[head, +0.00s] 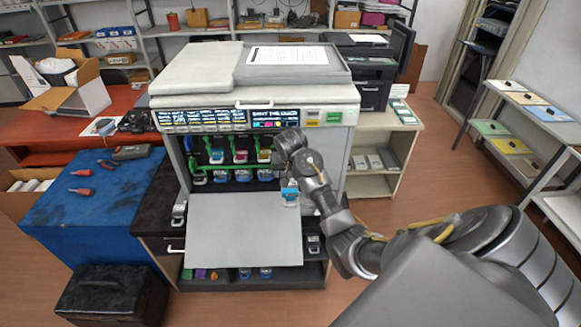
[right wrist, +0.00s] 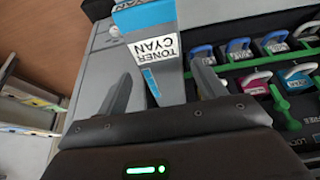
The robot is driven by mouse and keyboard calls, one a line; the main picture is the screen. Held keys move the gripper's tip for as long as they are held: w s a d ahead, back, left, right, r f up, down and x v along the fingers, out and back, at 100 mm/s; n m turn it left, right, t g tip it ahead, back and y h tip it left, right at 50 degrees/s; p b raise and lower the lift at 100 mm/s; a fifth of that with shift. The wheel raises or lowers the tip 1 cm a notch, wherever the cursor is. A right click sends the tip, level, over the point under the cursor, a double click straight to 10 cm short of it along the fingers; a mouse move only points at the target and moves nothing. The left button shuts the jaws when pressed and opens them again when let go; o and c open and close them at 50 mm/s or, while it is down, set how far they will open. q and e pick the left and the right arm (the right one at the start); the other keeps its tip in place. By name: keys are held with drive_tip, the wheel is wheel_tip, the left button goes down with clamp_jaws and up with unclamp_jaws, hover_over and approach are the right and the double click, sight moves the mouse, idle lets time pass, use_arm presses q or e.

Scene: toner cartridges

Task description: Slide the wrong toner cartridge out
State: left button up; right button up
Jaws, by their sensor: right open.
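The printer (head: 190,95) stands in the middle of the head view with its front flap (head: 243,230) folded down. Its open bay holds rows of coloured cartridges, among them a magenta one (right wrist: 298,80) and a blue-topped one (right wrist: 238,48). My right gripper (head: 289,182) is at the right side of the bay. In the right wrist view its two fingers (right wrist: 165,85) are apart, with a cartridge labelled TONER CYAN (right wrist: 160,50) between or just beyond them. That cartridge's blue end shows below the gripper in the head view (head: 291,200). Whether its other end sits in a slot is hidden.
A blue cabinet (head: 90,210) with red-handled tools is at the left, with a black case (head: 110,295) in front. More cartridges lie on a low shelf (head: 220,284) under the flap. A side shelf (head: 385,185) stands right of the printer. The floor at right is clear.

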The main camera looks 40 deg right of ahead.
sight(290, 184)
drive_tip(key=shift+b+x, duration=0.75)
drive_tip(key=shift+x, duration=1.55)
drive_tip(key=c, duration=1.5)
drive_tip(key=shift+r, duration=0.1)
clamp_jaws()
drive_tip(key=shift+a, duration=0.1)
drive_tip(key=shift+s+a+p, duration=0.25)
drive_tip(key=shift+s+p, duration=0.15)
drive_tip(key=shift+s+a+r+p, duration=0.1)
drive_tip(key=shift+s+a+p, duration=0.3)
drive_tip(key=shift+s+a, duration=0.5)
drive_tip(key=shift+s, duration=0.25)
drive_tip(key=s+a, duration=0.4)
drive_tip(key=s, duration=0.2)
drive_tip(key=shift+a, duration=0.4)
